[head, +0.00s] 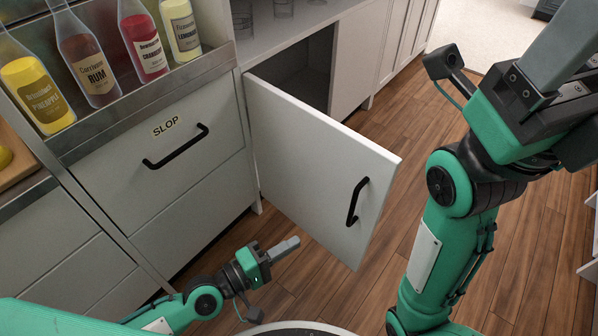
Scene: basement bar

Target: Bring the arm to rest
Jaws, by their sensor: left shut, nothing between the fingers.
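My left gripper (287,246) is low in the middle of the head view, its grey fingers shut and empty. It points right, just in front of the lower part of an open white cabinet door (310,165), and I cannot tell whether it touches the door. My right arm rises large and close on the right side. Its gripper (565,45) is at the upper right, pointing up and away, with its fingertips cut off by the frame edge. Whether its fingers are open or shut does not show.
The door with a black handle (357,201) stands open into the room between my arms. A drawer marked SLOP (165,126) is shut at left. Several bottles stand in a metal rail (150,97) above it. Wooden floor (400,130) is clear beyond the door.

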